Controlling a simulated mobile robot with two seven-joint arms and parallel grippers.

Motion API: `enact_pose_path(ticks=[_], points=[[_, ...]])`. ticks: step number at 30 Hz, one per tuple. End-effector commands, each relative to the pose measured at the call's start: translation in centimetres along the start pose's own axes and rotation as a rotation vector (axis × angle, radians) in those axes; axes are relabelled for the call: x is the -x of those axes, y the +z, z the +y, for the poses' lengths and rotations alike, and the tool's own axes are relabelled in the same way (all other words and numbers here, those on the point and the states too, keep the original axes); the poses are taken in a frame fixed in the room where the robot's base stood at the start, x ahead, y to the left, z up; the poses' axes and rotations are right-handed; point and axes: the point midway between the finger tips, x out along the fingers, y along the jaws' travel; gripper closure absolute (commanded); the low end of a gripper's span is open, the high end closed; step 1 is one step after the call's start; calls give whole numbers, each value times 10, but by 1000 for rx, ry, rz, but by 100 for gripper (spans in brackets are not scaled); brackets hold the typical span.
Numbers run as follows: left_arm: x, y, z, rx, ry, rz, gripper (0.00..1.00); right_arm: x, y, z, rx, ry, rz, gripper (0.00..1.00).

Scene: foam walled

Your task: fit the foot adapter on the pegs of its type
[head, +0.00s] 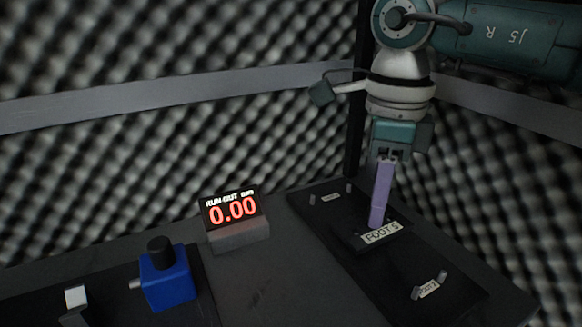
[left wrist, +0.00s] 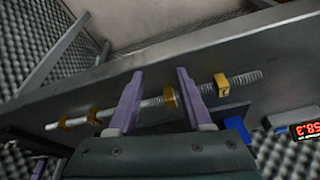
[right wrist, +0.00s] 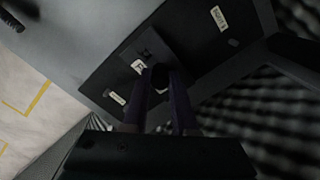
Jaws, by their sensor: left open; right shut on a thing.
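My right gripper (head: 377,222) points down and is shut on a dark foot adapter (head: 352,236), a flat plate with a pale "FOOT" label whose digit is hard to read. The plate lies low over the middle of a black board (head: 398,265); I cannot tell if it touches. Two short pegs (head: 442,276) flank a small label at the board's near end, and two more (head: 312,200) at its far end. Pegs under the plate are hidden. The right wrist view shows the fingers (right wrist: 163,78) at the plate (right wrist: 150,45). My left gripper (left wrist: 160,73) is open and empty.
A "RUN OUT mm" display (head: 233,210) reads 0.00, left of the board. A blue block with a black knob (head: 167,280) stands at lower left. The left wrist view shows a threaded rod with yellow blocks (left wrist: 170,98) by the fingers. Foam walls close the back.

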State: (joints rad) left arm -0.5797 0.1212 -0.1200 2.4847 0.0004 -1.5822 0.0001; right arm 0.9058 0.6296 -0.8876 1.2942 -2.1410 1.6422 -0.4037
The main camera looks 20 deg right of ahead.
Motion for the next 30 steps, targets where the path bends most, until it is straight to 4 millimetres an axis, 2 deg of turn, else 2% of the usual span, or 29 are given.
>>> enact_pose_path(ticks=[11, 12, 21, 30], points=[[-4, -1, 1, 0, 1, 18, 50, -11, 0, 0, 0, -1, -1, 100], [-3, -1, 1, 0, 1, 20, 50, -11, 0, 0, 0, -1, -1, 73], [-3, -1, 1, 0, 1, 19, 50, -10, 0, 0, 0, 0, 0, 39], [-2, -2, 0, 0, 0, 19, 50, -9, 0, 0, 0, 0, 1, 39]])
